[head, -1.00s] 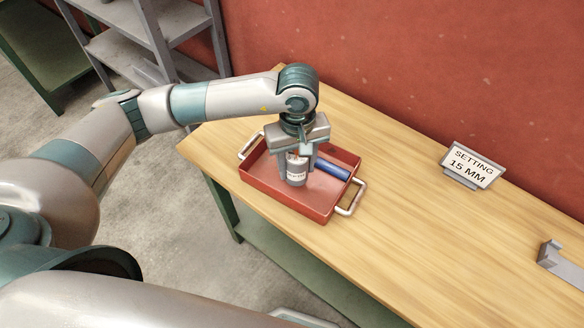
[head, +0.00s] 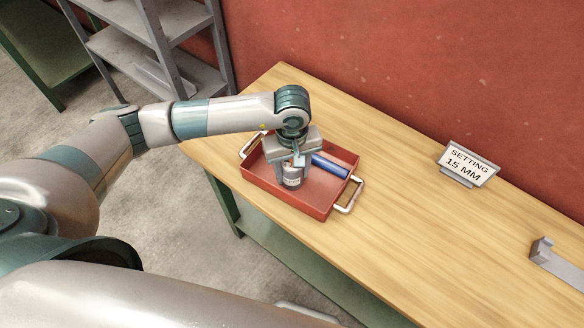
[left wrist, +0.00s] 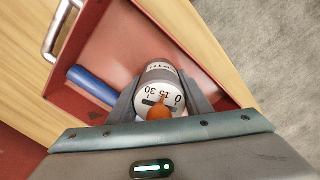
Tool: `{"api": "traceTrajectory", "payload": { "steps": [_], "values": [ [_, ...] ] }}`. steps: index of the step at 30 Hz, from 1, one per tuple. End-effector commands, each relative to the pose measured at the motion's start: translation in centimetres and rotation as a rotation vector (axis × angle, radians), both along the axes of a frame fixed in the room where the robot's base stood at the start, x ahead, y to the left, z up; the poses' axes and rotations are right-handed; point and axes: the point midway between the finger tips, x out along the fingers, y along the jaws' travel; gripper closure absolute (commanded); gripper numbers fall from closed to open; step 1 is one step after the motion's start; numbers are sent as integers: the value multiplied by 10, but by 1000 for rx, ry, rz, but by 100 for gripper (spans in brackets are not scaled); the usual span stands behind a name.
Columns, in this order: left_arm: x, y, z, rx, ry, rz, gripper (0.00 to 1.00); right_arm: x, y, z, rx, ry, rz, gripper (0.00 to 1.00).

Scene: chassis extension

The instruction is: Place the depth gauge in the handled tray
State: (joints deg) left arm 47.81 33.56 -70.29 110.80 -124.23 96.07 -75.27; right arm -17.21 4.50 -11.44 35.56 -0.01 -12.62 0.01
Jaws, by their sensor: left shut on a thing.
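The depth gauge (head: 291,181) is a small white-grey cylinder with a dial. My left gripper (head: 290,178) points down and is shut on the gauge, with a finger on either side. Whether the gauge touches the tray floor I cannot tell. The tray has a metal handle at each end. My right gripper is not in view.
A blue cylinder (head: 331,166) lies in the tray, right of the gauge. A sign (head: 468,164) reading "SETTING 15 MM" stands on the wooden table (head: 400,210). A grey bracket (head: 556,262) lies at the right. The table between is clear.

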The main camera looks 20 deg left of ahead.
Motion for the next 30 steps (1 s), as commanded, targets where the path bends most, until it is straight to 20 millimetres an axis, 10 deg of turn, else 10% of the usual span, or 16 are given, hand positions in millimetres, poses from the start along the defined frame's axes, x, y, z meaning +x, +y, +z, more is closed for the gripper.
{"api": "traceTrajectory", "payload": {
  "steps": [11, 12, 15, 30],
  "values": [
    [0, 0, -4, 0, -1, 0, 81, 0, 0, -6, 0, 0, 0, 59],
    [0, 0, -4, 0, 0, 0, 53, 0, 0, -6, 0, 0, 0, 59],
    [0, 0, -3, 0, 0, 0, 37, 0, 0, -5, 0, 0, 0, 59],
    [1, 0, 3, -1, -2, 0, 37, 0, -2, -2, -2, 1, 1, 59]
  ]
}}
